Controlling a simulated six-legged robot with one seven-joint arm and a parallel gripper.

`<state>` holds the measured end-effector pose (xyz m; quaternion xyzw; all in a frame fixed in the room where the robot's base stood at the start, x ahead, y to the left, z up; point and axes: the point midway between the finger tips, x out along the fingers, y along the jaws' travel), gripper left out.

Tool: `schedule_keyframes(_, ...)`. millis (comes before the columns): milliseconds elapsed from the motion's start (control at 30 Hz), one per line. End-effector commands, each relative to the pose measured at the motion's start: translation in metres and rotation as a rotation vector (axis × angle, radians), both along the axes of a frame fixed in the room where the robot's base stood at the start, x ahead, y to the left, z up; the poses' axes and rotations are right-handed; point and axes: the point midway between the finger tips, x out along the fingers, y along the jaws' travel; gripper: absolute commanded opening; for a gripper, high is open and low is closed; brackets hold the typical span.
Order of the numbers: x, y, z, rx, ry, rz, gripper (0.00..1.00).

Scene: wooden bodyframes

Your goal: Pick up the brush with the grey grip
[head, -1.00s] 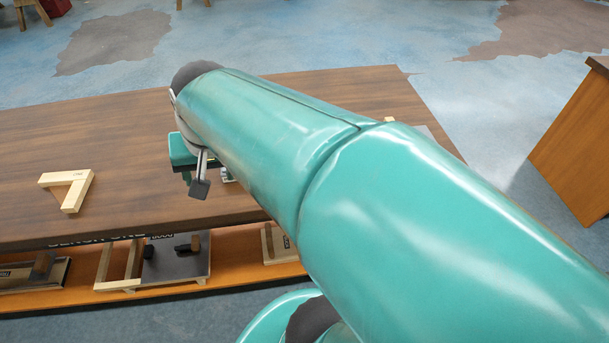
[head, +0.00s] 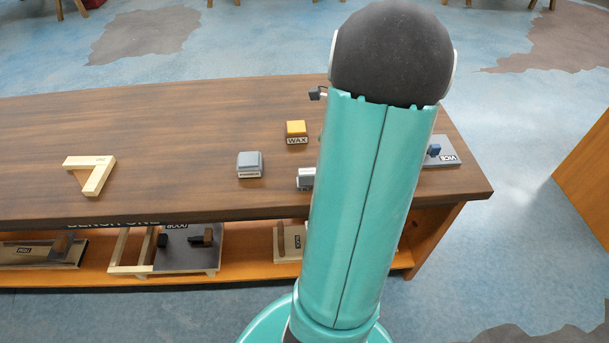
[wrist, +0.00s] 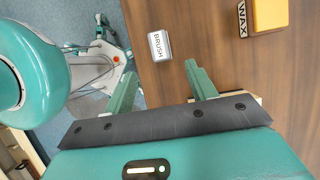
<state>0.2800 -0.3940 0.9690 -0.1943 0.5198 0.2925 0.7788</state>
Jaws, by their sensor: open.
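In the wrist view, a small grey block-like brush (wrist: 159,46) with a white label reading BRUSH lies on the bench near its edge. My gripper (wrist: 163,68) is open and empty. Its fingertips are a little short of the brush in the picture, with the brush lined up between them and apart from both. In the head view a light grey labelled piece (head: 306,178), which looks like this brush, is partly hidden behind my arm. Another grey-topped block (head: 249,164) sits to its left; its label is too small to read. My gripper is hidden behind my arm there.
A yellow WAX block (head: 297,131) stands behind the brush; it also shows in the wrist view (wrist: 265,14). A wooden angle piece (head: 92,176) lies at left on the bench (head: 190,125). A grey plate (head: 438,154) is at right. The lower shelf (head: 250,270) holds several fixtures.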

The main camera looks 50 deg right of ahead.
Motion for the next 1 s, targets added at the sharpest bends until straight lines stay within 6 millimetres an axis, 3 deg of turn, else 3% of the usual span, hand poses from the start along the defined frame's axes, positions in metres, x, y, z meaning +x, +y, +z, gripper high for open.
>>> schedule_keyframes(300, 0.018, 0.018, -0.055, 0.001, 0.001, 0.008, 0.56)
schedule_keyframes(567, 0.024, 0.024, -0.075, -0.001, 0.001, 0.011, 0.56)
schedule_keyframes(800, 0.034, 0.033, -0.108, 0.001, 0.001, 0.01, 0.56)
schedule_keyframes(1000, 0.036, 0.035, -0.113, -0.003, 0.0, 0.011, 0.56)
